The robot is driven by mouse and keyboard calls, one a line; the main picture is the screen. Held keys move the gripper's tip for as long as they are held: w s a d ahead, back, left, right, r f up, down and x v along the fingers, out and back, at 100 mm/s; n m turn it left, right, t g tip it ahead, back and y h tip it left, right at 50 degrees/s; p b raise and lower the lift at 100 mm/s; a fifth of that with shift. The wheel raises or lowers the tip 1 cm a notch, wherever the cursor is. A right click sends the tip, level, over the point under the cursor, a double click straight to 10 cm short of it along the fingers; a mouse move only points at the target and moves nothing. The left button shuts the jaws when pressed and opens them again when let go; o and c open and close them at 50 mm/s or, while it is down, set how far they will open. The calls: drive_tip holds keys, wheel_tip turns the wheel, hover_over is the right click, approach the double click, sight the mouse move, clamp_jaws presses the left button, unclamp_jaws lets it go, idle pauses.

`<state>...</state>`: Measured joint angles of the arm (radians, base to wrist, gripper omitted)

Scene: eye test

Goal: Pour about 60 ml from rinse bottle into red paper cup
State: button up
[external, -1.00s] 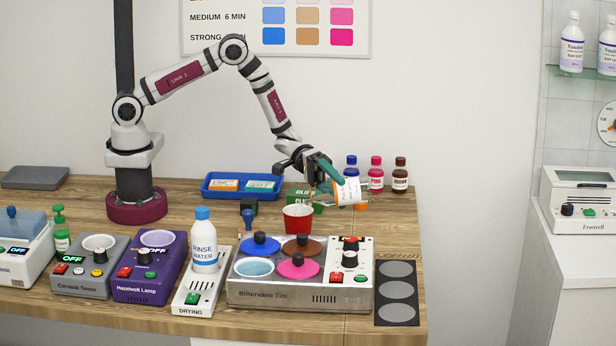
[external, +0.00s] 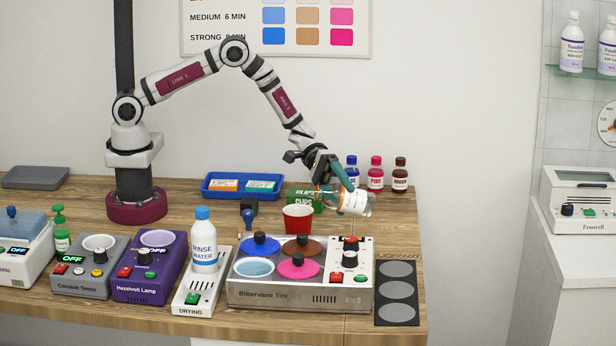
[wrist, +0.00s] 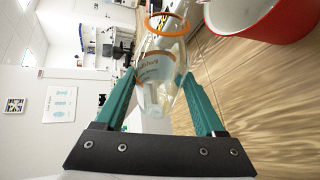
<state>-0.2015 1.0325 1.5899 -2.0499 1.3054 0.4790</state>
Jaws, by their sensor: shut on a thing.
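My gripper (external: 338,182) is shut on a clear bottle (external: 357,203) with a white label and orange print too small to read. In the wrist view the bottle (wrist: 158,68) lies between my teal fingers (wrist: 158,76), its orange-ringed mouth open. It is tilted close to level, mouth to the left and a little higher than its base. The red paper cup (external: 298,221) stands upright behind the steel unit, left of and below the mouth; its white inside shows in the wrist view (wrist: 240,12). No stream shows. The liquid levels cannot be told.
A white bottle marked RINSE WATER (external: 204,245) stands on the drying unit (external: 190,300). The steel tint unit (external: 300,297) is in front of the cup. Blue, pink and brown bottles (external: 376,175) stand behind my gripper. A blue tray (external: 243,195) lies left.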

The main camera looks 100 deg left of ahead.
drive_tip(key=shift+w+f, duration=0.15)
drive_tip(key=shift+f+n+g, duration=0.25)
drive_tip(key=shift+n+g, duration=0.05)
drive_tip(key=shift+n, duration=0.1)
idle(1.4)
drive_tip(key=shift+f+n+g, duration=0.3)
drive_tip(key=shift+f, duration=0.05)
drive_tip(key=n+g, duration=0.1)
drive_tip(key=s+n+g, duration=0.1)
drive_tip(key=n+g, duration=0.1)
drive_tip(key=shift+s+d+r+b, duration=0.15)
drive_tip(key=shift+r+b, duration=0.2)
drive_tip(key=shift+w+f+n+g, duration=0.3)
drive_tip(key=shift+f+n, duration=0.2)
drive_tip(key=shift+f, duration=0.2)
drive_tip(key=shift+w+n+g+h+b, duration=0.3)
drive_tip(key=shift+n+g+h, duration=0.1)
drive_tip(key=shift+n+g, duration=0.25)
drive_tip(key=shift+w+f+n+g+h+b, duration=0.15)
drive_tip(key=shift+n+g+b, duration=0.1)
drive_tip(key=shift+n+g, duration=0.35)
drive_tip(key=shift+w+r+n+g+h+b, duration=0.1)
drive_tip(key=shift+n+g+h+b, duration=0.2)
drive_tip(key=shift+n, duration=0.35)
